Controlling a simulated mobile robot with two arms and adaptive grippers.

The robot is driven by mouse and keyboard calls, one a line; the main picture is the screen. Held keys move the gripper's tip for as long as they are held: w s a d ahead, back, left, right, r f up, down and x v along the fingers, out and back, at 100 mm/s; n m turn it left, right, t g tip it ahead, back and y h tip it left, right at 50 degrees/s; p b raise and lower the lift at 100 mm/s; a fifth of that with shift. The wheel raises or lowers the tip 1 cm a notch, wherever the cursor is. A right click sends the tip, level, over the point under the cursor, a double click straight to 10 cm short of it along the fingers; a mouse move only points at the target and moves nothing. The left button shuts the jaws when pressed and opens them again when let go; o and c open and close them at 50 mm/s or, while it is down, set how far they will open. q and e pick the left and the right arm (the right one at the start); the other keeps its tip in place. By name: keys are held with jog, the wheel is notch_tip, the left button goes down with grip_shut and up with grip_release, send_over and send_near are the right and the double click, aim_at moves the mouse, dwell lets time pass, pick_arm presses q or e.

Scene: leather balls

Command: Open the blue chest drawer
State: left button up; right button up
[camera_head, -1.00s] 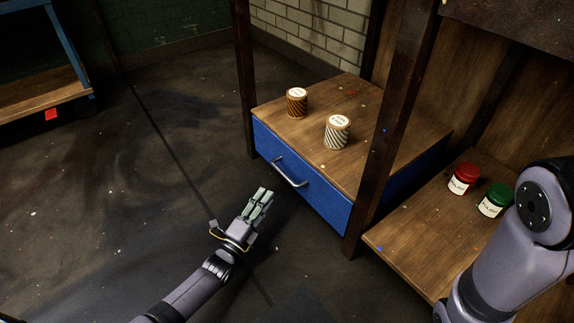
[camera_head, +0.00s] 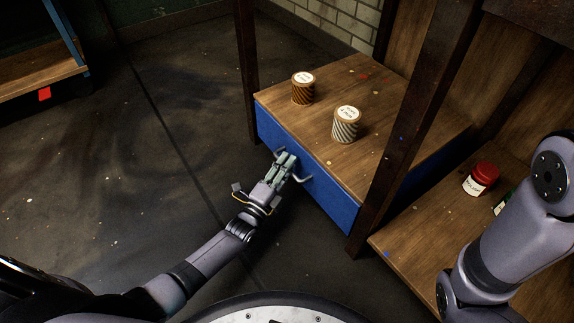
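The blue chest drawer (camera_head: 328,196) sits under a wooden top in the middle of the view, and its front looks flush with the frame. Its metal handle (camera_head: 304,179) shows at both ends, with the middle hidden behind my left gripper (camera_head: 286,160). The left gripper's fingers are at the handle, close together. I cannot tell whether they are closed around the bar or only in front of it. My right arm (camera_head: 515,235) comes in at the right, and its gripper is out of view.
Two thread spools, one brown (camera_head: 303,88) and one white-striped (camera_head: 345,124), stand on the wooden top (camera_head: 395,110). A dark post (camera_head: 405,130) stands at the drawer's right.

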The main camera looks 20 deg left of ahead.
pick_arm(q)
grip_shut()
dwell(0.7)
